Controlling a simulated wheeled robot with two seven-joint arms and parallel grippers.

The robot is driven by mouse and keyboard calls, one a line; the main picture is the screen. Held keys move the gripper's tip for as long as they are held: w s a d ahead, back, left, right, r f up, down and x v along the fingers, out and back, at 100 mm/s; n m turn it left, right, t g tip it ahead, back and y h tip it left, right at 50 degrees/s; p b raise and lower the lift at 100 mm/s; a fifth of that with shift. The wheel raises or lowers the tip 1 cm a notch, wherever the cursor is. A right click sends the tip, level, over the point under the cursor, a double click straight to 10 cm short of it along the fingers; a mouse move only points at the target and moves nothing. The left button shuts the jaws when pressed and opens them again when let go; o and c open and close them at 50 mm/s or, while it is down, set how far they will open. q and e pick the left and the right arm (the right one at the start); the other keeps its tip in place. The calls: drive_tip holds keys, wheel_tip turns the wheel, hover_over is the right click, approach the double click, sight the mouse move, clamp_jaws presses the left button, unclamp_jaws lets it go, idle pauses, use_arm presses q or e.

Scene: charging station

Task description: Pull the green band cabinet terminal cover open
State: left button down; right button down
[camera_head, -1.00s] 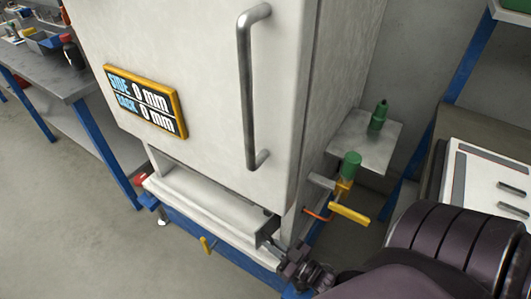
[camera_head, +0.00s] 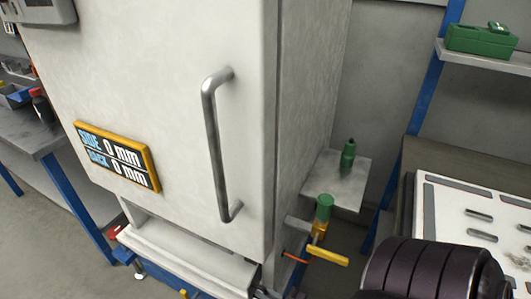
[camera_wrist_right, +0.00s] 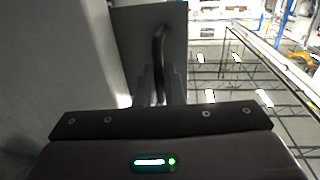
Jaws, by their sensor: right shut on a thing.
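A white cabinet (camera_head: 170,70) with a long metal door handle (camera_head: 213,150) fills the middle of the head view. I cannot make out a green band on it. In the right wrist view, a grey plate (camera_wrist_right: 130,35), apparently the terminal cover, stands beside a pale wall and carries a dark curved handle (camera_wrist_right: 158,45). My right gripper (camera_wrist_right: 161,80) is shut on this handle, with a finger on each side of it. In the head view the bottom edge cuts off the right gripper and the cover's area. My left gripper is not in view.
A yellow lever valve with a green top (camera_head: 324,208) sticks out at the cabinet's lower right. A green bottle (camera_head: 348,155) stands on a small grey shelf (camera_head: 338,185). A white panel (camera_head: 475,220) lies at the right. A workbench (camera_head: 45,135) stands at the left.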

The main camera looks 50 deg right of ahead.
drive_tip(key=c, duration=1.7)
unclamp_jaws()
drive_tip(key=shift+d, duration=0.1)
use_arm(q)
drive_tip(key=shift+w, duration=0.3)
use_arm(e)
drive_tip(key=s, duration=0.2)
drive_tip(key=s+d, duration=0.1)
drive_tip(key=s, duration=0.4)
drive_tip(key=shift+s+d, duration=0.25)
drive_tip(key=shift+d, duration=0.05)
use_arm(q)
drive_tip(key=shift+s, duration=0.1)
